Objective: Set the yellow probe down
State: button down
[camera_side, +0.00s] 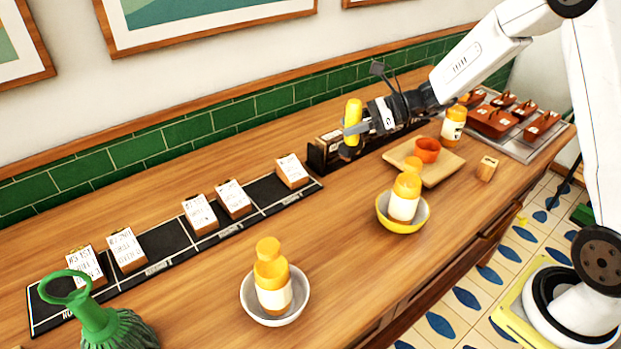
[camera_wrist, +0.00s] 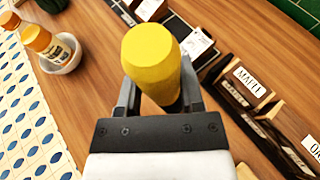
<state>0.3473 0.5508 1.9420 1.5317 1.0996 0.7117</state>
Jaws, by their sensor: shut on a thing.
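The yellow probe (camera_side: 352,119) is upright and held above the wooden counter in the side view. It also shows in the wrist view (camera_wrist: 152,62), its wide yellow end toward the camera and its lower part hidden. My gripper (camera_side: 356,130) is shut on the probe, with one finger on each side of it, as the wrist view (camera_wrist: 155,95) also shows. The probe is near the dark box labelled Maple (camera_wrist: 249,84) and is apart from the counter.
A black strip (camera_side: 170,262) with several white cards lies along the counter. Bottles stand in a white bowl (camera_side: 301,305) and a yellow bowl (camera_side: 424,218). A wooden board (camera_side: 443,170) holds an orange cup (camera_side: 427,150). A green vase (camera_side: 100,325) stands front left. Bare wood lies between.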

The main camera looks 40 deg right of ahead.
aim_at(350, 101)
notch_tip(350, 101, up, 6)
jog(key=shift+f, duration=0.1)
jog(key=s+a+r+n, duration=0.1)
jog(key=s+a, duration=0.2)
jog(key=a, duration=0.8)
jog(key=s+a+r, duration=0.1)
jog(key=s+a, duration=0.2)
jog(key=a, duration=0.8)
jog(key=s+a+g+y, duration=0.1)
jog(key=s+a+g, duration=0.1)
jog(key=s+a, duration=0.85)
jog(key=s+a+f+n, duration=0.1)
jog(key=s+a+f, duration=0.2)
jog(key=s+f, duration=0.4)
jog(key=shift+s+a+f+y, duration=0.25)
jog(key=shift+s+y, duration=0.05)
jog(key=shift+s, duration=0.85)
jog(key=shift+n+g, duration=0.3)
